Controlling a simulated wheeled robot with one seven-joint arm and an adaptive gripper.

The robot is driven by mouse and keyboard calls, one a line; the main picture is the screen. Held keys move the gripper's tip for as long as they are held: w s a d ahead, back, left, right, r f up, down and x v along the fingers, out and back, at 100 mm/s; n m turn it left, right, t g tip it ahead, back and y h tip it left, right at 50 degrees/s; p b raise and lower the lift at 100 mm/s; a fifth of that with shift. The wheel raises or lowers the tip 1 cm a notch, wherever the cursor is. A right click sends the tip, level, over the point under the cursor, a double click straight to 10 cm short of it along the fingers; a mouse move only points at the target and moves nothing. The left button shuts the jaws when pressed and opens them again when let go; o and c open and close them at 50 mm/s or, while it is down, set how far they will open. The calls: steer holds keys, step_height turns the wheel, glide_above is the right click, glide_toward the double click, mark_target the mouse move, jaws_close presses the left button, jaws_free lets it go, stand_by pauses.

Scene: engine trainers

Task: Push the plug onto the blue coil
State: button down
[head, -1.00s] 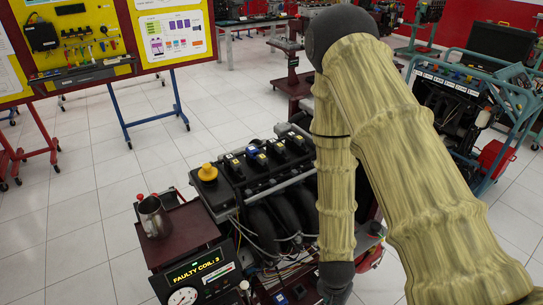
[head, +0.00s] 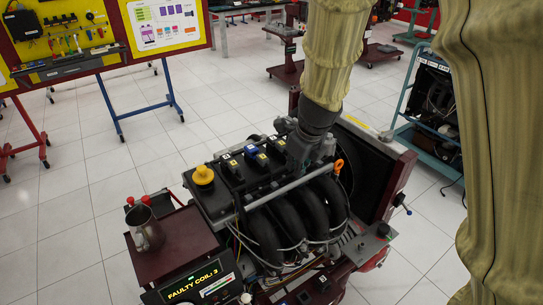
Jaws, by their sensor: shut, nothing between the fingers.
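The blue coil (head: 251,151) sits in the row of coils on top of the engine (head: 290,212), between dark coils with pale and yellow marks. My gripper (head: 302,168) is shut and empty. It points down over the right end of the coil row, to the right of the blue coil and apart from it in the picture. The plug is too small to tell from the wiring. My gripper hides the right end of the coil row.
A yellow cap (head: 203,175) stands at the engine's left end, and an orange ring handle (head: 339,166) at its right. A metal jug (head: 146,229) stands on a dark red side tray (head: 185,250). A display (head: 200,282) reads "FAULTY COIL: 3".

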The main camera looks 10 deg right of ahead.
mark_target(263, 159)
step_height(263, 159, up, 4)
steer(key=w+a+m, duration=0.2)
steer(key=shift+t+y, duration=0.3)
steer(key=shift+y, duration=0.1)
steer(key=x, duration=0.9)
steer(key=shift+w+d+f+b, duration=0.25)
steer(key=shift+w+f+b, duration=0.05)
steer(key=shift+f+b, duration=0.1)
steer(key=w, duration=0.1)
steer(key=w+a+p, duration=0.1)
steer(key=shift+w+r, duration=0.2)
steer(key=shift+w, duration=0.1)
steer(key=shift+w+a+p, duration=0.2)
steer(key=shift+w+p, duration=0.15)
steer(key=shift+w, duration=0.2)
steer(key=shift+f, duration=0.1)
steer(key=shift+w, duration=0.1)
